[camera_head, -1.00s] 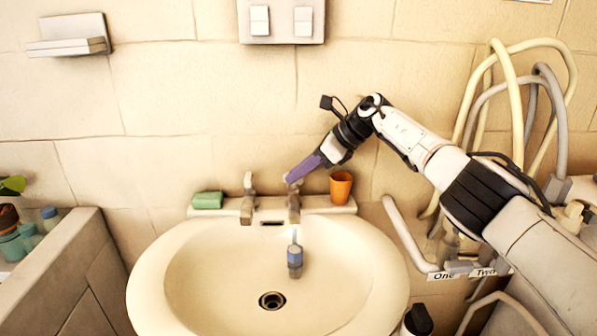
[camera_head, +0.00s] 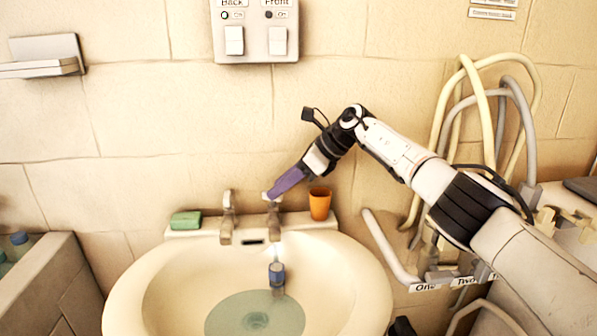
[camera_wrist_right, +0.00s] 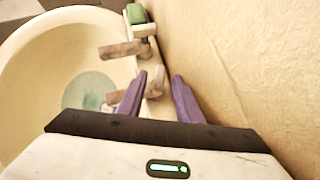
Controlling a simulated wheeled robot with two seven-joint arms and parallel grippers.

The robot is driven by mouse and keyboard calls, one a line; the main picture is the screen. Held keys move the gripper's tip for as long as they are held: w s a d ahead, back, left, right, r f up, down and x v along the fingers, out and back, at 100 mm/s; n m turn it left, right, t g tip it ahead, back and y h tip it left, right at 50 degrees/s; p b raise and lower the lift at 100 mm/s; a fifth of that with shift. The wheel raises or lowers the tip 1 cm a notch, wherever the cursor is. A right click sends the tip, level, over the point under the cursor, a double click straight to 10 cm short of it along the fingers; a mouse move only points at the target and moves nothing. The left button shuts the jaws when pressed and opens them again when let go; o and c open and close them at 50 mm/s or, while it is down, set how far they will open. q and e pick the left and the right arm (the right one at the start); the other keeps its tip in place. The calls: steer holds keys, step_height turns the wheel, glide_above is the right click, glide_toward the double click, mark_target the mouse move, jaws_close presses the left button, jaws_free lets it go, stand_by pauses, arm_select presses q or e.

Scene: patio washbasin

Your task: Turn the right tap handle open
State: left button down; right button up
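The right tap (camera_head: 274,222) stands on the back ledge of the white basin (camera_head: 135,295), and in the wrist view its body (camera_wrist_right: 121,98) is partly behind a finger. My right gripper (camera_head: 269,194) has its purple fingertips at the top of this tap, at the handle. In the wrist view the two fingers (camera_wrist_right: 160,76) are apart, with a pale part of the tap between them. I cannot tell whether they touch it. Pale greenish water (camera_head: 240,316) lies in the basin around the drain. My left gripper is out of view.
The left tap (camera_head: 228,222) stands close beside the right one. A green soap (camera_head: 186,220) and an orange cup (camera_head: 320,204) flank the taps. A blue piece (camera_head: 277,273) shows over the bowl. Hoses (camera_head: 488,120) hang on the right. The wall is close behind.

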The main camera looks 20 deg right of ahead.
steer(key=v, duration=0.8)
steer(key=shift+d+r+b, duration=0.25)
steer(key=shift+r+b, duration=0.05)
steer(key=shift+b, duration=0.1)
steer(key=shift+s+f, duration=0.1)
steer(key=shift+s, duration=0.05)
